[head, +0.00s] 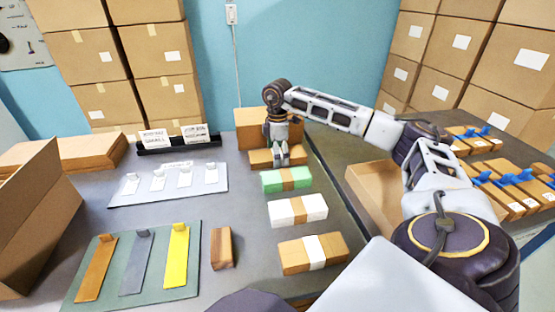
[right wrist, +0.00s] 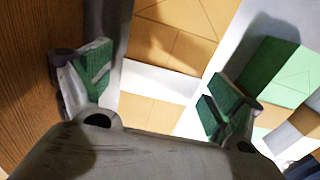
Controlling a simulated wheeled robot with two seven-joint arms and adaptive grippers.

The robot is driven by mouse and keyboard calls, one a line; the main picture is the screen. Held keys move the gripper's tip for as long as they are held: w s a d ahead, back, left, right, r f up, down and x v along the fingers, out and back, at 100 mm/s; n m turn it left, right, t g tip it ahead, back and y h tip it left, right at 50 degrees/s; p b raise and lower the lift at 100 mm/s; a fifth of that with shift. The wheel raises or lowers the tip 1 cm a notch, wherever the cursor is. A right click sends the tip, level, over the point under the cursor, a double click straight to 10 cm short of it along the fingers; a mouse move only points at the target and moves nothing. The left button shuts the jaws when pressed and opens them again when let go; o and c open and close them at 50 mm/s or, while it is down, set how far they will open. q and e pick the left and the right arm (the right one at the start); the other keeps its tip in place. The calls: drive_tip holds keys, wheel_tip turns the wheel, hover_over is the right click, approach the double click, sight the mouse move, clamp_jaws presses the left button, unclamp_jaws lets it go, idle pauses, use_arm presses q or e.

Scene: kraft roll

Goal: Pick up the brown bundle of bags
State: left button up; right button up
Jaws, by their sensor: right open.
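My right gripper (head: 280,156) is open over a brown bundle (head: 262,157) at the far end of a row of bundles. In the right wrist view my right gripper (right wrist: 160,95) has its fingers spread, with a brown bundle (right wrist: 172,45) crossed by a white band between them. No hold on it shows; whether the fingers touch it I cannot tell. The gripper partly hides this bundle in the head view. Another brown bundle with a white band (head: 295,257) lies at the near end of the row. My left gripper is not in view.
A green bundle (head: 272,182) and a white bundle (head: 283,212) lie between the two brown ones. A cardboard box (head: 250,124) stands behind the gripper. A small brown block (head: 221,248) and a mat with coloured strips (head: 205,240) lie left. An open carton (head: 375,190) is right.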

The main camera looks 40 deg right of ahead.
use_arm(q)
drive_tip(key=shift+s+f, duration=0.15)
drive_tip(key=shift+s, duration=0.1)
use_arm(e)
drive_tip(key=c, duration=1.2)
drive_tip(key=shift+c, duration=0.2)
drive_tip(key=shift+r, duration=0.65)
wheel_tip(320, 180, up, 8)
drive_tip(key=shift+f+p, duration=0.15)
drive_tip(key=shift+p, duration=1)
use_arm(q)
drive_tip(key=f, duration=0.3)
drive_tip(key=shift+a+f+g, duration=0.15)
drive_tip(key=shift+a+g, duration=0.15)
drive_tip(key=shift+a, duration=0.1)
use_arm(e)
drive_tip(key=shift+r, duration=0.55)
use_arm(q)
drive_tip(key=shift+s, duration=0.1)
